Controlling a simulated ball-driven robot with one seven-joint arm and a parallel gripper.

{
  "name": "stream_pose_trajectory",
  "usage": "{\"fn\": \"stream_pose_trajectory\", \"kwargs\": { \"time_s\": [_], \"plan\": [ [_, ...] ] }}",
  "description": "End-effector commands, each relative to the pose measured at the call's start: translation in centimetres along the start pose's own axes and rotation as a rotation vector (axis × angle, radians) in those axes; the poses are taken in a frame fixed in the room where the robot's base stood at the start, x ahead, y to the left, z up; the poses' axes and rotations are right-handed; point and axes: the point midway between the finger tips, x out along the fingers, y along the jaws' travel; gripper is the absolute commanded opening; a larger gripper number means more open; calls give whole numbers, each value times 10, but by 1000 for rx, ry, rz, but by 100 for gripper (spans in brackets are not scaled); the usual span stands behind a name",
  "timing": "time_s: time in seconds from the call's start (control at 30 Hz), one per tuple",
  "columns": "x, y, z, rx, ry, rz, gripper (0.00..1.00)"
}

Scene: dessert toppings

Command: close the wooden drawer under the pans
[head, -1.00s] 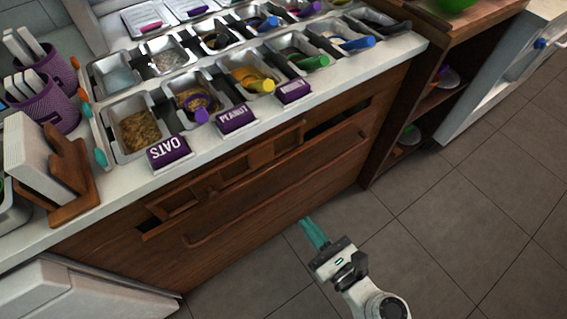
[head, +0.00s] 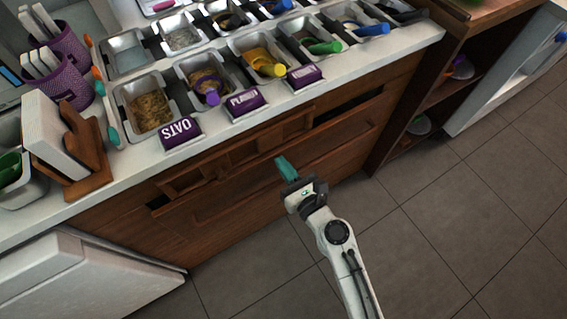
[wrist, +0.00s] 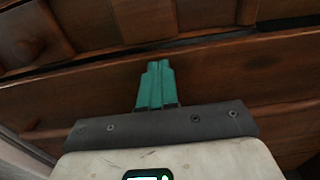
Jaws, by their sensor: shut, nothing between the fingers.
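The wooden drawer (head: 235,200) is in the brown cabinet front under the counter with the pans. Dark gaps show along its top edge, so it looks pulled out a little; how far I cannot tell. My gripper (head: 282,166) is in front of the middle of the drawer front, its teal fingers together and empty, pointing at the wood. In the wrist view the shut fingers (wrist: 157,84) overlap the drawer front (wrist: 225,85), with a dark gap above it. I cannot tell whether the fingertips touch the wood.
Metal pans of toppings (head: 150,112) and purple labels (head: 180,132) line the counter above. A white cabinet (head: 90,280) stands at lower left, and an open wooden shelf (head: 440,95) at right. The tiled floor (head: 440,230) before the drawer is clear.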

Motion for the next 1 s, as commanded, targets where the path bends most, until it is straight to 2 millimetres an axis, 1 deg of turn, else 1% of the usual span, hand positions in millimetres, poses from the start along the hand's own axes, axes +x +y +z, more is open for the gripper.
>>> {"fn": "stream_pose_trajectory", "kwargs": {
  "time_s": [0.1,0.43,0.47,0.6,0.73,0.83,1.0],
  "plan": [
    [4,0,0,0,0,0,0],
    [5,0,0,0,0,1,0],
    [8,0,0,0,-1,1,0],
    [28,0,1,1,-2,1,0],
    [45,0,0,0,-1,1,0],
    [51,0,0,0,-1,0,0],
    [53,0,1,-1,-2,0,0]
  ]
}}
